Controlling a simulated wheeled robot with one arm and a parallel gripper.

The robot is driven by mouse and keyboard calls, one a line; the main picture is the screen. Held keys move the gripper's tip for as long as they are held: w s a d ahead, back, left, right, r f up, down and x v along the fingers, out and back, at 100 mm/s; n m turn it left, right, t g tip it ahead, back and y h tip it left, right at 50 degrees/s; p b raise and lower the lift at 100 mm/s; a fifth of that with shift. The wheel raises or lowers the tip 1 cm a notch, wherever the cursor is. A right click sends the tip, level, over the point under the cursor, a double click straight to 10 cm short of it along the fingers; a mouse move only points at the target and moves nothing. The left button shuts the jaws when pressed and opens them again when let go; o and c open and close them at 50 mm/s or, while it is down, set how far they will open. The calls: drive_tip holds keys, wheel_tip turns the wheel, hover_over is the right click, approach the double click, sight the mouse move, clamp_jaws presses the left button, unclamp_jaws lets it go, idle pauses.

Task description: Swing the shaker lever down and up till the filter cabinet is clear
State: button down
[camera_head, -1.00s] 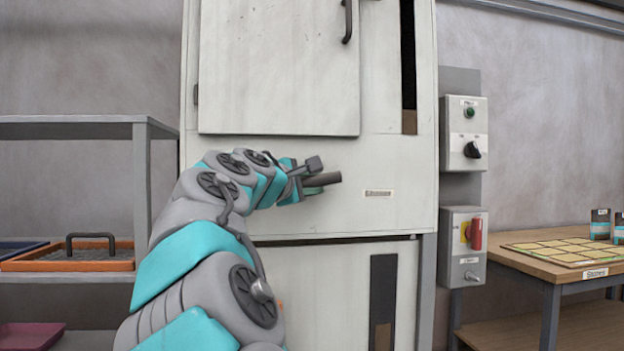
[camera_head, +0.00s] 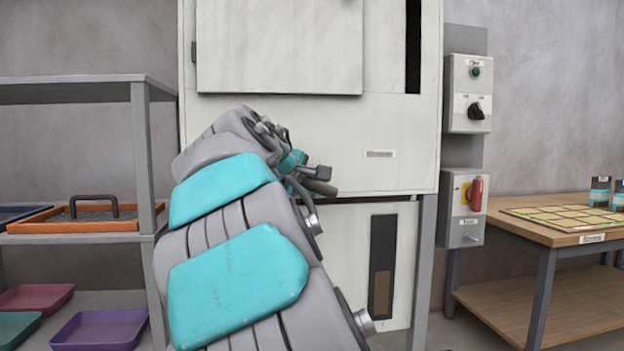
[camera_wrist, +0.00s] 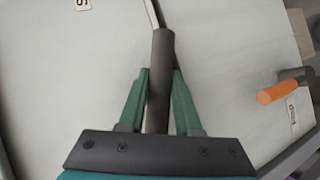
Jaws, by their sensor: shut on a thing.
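The filter cabinet (camera_head: 420,160) is tall and pale grey, with a door in its upper part. The shaker lever's dark round grip (camera_head: 320,187) sticks out low on the cabinet's front, below the level of the small label (camera_head: 379,154). My gripper (camera_head: 306,178) is shut on this grip. In the wrist view the green fingers of my gripper (camera_wrist: 160,80) lie on both sides of the lever grip (camera_wrist: 161,55), and a thin metal rod runs on beyond it. The upper slot (camera_head: 413,50) looks all dark. The lower slot (camera_head: 383,240) shows brown in its lower part.
Switch boxes (camera_head: 466,95) stand right of the cabinet, the lower one with a red handle (camera_head: 477,193). A shelf with trays (camera_head: 75,220) is at left, a wooden table (camera_head: 560,232) at right. The wrist view shows an orange-ended handle (camera_wrist: 278,92).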

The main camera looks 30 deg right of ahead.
drive_tip(key=shift+f, duration=0.1)
idle(0.3)
drive_tip(key=c, duration=0.6)
unclamp_jaws()
drive_tip(key=shift+a, duration=0.1)
drive_tip(key=shift+v, duration=3.9)
